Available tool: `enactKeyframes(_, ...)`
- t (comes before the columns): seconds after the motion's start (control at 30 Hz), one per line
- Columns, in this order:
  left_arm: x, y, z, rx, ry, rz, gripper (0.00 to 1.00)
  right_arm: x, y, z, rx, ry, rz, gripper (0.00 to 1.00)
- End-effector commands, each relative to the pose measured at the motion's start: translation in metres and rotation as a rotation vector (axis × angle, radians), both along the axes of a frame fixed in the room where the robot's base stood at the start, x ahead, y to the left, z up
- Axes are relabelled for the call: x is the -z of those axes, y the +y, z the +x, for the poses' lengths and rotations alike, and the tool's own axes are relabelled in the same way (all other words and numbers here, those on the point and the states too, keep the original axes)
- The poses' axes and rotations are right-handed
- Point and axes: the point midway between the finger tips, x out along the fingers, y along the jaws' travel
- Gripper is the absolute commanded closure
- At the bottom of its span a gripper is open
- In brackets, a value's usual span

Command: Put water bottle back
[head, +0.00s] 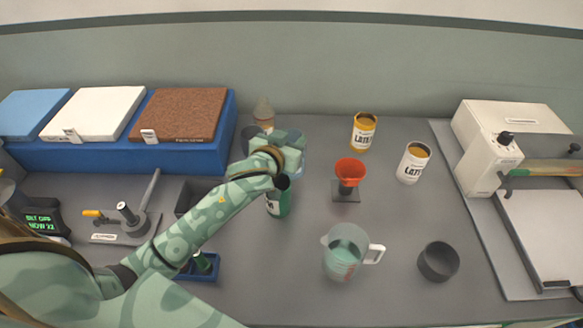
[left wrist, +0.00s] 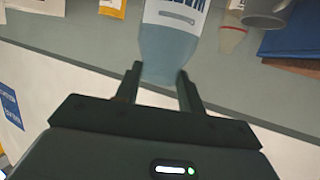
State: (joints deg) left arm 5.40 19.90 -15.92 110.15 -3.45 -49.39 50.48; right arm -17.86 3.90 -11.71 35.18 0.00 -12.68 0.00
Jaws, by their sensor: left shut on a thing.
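The water bottle (left wrist: 172,45) is clear and bluish, with a white label carrying blue lettering. In the left wrist view it stands between the fingers of my left gripper (left wrist: 160,82), which is shut on its lower part. In the head view my left gripper (head: 288,150) is over the back middle of the bench and hides most of the bottle. I cannot tell whether the bottle touches the bench. My right gripper is not in view.
A green bottle (head: 279,204) stands just in front of my gripper. A cone-topped bottle (head: 263,112) is behind it. Blue trays (head: 220,150) are left.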

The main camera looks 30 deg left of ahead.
Motion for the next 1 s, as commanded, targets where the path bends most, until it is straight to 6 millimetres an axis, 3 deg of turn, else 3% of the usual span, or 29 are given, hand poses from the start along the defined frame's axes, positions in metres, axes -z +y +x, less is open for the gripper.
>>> enactKeyframes(0.27, 0.041, 0.0, 0.0, 0.001, 0.002, 0.001, 1.0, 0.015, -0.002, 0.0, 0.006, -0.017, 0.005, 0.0)
enactKeyframes(0.4, 0.06, 0.0, 0.0, 0.0, 0.001, 0.0, 1.0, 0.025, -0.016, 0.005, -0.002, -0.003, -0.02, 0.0)
enactKeyframes(0.83, 0.063, -0.001, 0.0, 0.0, -0.002, -0.002, 1.0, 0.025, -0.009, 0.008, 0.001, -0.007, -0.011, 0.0)
enactKeyframes(0.87, 0.063, 0.0, 0.0, 0.001, -0.001, -0.001, 0.53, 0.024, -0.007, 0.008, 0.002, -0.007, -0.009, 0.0)
enactKeyframes(0.9, 0.062, 0.0, 0.0, 0.001, -0.001, -0.001, 0.42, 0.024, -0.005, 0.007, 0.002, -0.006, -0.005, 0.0)
enactKeyframes(1.0, 0.062, 0.0, 0.0, 0.001, -0.001, -0.001, 0.39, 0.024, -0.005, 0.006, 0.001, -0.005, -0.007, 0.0)
